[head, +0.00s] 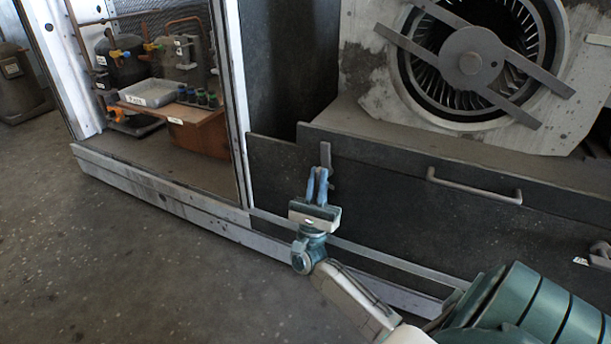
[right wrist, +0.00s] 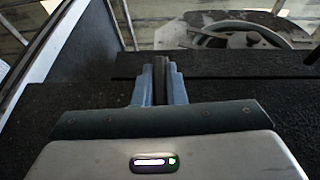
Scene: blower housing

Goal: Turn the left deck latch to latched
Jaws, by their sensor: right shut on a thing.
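The left deck latch (head: 326,154) is a small grey bar standing about upright at the left end of the dark deck panel. My right gripper (head: 318,184) reaches it from the front and is shut on it, with the two blue fingers on either side. In the right wrist view the dark latch bar (right wrist: 160,66) shows between the fingertips (right wrist: 159,82). The latch's lower part and pivot are hidden by the fingers. My left gripper is not in view.
The dark deck panel (head: 395,190) carries a grey handle (head: 474,187) right of the latch. A second latch-like fitting (head: 600,255) shows at the right edge. The blower wheel (head: 470,62) stands behind. An open bay with a grey tray (head: 150,92) is at left.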

